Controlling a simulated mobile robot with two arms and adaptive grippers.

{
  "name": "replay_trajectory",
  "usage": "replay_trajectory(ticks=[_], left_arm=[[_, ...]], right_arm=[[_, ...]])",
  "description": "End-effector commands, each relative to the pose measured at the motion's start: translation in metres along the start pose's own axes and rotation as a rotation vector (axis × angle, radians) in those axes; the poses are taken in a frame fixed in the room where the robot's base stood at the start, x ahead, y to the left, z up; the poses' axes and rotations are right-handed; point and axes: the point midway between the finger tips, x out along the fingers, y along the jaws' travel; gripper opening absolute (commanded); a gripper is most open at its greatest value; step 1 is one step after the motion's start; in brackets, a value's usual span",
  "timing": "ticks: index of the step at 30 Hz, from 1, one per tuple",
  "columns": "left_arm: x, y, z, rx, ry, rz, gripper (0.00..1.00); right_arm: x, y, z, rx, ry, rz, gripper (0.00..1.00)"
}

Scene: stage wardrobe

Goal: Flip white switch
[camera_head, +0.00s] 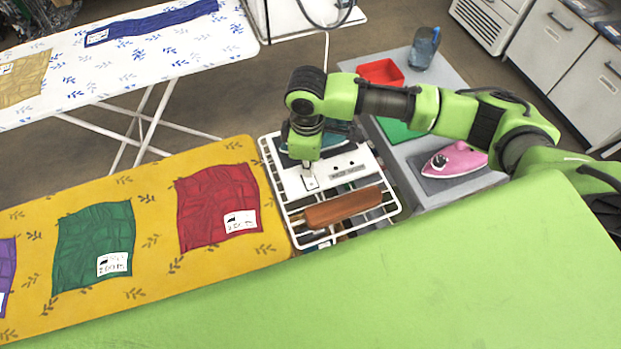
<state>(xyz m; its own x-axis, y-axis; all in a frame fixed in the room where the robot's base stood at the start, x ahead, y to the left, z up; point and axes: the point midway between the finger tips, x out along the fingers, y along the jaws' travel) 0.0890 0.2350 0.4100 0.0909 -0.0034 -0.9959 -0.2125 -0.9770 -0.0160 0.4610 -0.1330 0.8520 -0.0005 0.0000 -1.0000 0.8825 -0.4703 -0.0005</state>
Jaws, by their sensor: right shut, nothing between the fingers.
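A white panel (362,167) with a dark label and small dark marks lies on the white wire rack (386,211) at the end of the yellow ironing board. My right gripper (309,184) points down over the left part of this panel. Its fingers are shut and empty, with the tips at or just above the panel; I cannot tell if they touch it. The white switch itself is not clearly made out; the gripper may hide it. My left gripper is not in view.
A brown wooden piece (343,207) lies on the rack's front. A pink iron (455,160), red tray (380,73) and blue jug (424,47) stand on the grey table. The yellow board (155,200) holds several folded cloths. A white patterned board (170,50) stands behind.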

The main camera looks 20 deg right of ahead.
Motion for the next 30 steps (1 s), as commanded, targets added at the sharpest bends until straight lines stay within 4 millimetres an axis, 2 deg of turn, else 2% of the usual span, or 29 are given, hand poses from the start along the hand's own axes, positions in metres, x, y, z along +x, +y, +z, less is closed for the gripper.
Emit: replay_trajectory(ticks=[20,25,30], left_arm=[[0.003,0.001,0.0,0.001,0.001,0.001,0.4],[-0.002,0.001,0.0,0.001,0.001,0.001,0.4],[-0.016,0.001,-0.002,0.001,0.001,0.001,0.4]], right_arm=[[0.01,0.0,0.0,0.0,0.0,0.0,0.0],[0.006,0.0,0.0,0.0,0.0,0.0,0.0],[-0.006,0.0,0.0,0.0,0.0,0.0,0.0]])
